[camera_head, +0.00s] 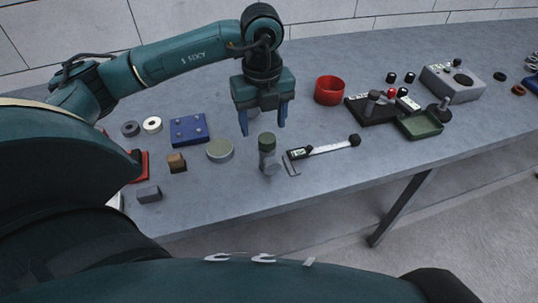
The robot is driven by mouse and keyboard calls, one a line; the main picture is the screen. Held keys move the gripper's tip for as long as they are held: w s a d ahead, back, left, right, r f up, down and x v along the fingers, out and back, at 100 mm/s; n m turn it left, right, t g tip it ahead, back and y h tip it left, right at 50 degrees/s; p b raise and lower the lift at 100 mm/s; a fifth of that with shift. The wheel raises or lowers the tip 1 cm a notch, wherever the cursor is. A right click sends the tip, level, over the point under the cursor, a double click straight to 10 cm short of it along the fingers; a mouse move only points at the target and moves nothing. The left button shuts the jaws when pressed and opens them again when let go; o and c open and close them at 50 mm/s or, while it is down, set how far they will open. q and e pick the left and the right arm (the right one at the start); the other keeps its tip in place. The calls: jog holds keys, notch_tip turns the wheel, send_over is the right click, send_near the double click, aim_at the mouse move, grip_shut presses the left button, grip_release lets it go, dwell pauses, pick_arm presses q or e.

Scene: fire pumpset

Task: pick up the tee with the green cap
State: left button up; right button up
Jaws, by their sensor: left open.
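The tee with the green cap (267,158) stands upright on the grey table, a small grey-green piece with a dark green top. My left gripper (263,127) points down with its two blue fingers spread and nothing between them. In the picture its fingertips are just above the tee's cap, one to each side. I cannot tell the exact height gap, and the fingers do not appear to touch the tee. My right gripper is not in view.
A digital caliper (322,150) lies close to the tee's right, and a round greenish disc (220,150) lies to its left. A blue block (188,129), a red cup (329,90) and a green tray (420,126) stand on the table (330,190). The front strip is mostly clear.

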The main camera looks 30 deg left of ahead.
aim_at(267, 139)
pick_arm(q)
jog(key=f, duration=0.9)
jog(key=shift+w+d+p, duration=0.25)
jog(key=shift+p, duration=0.1)
jog(key=shift+r, duration=0.1)
jog(key=shift+c, duration=0.3)
jog(key=c, duration=1.2)
jog(key=shift+c, duration=0.3)
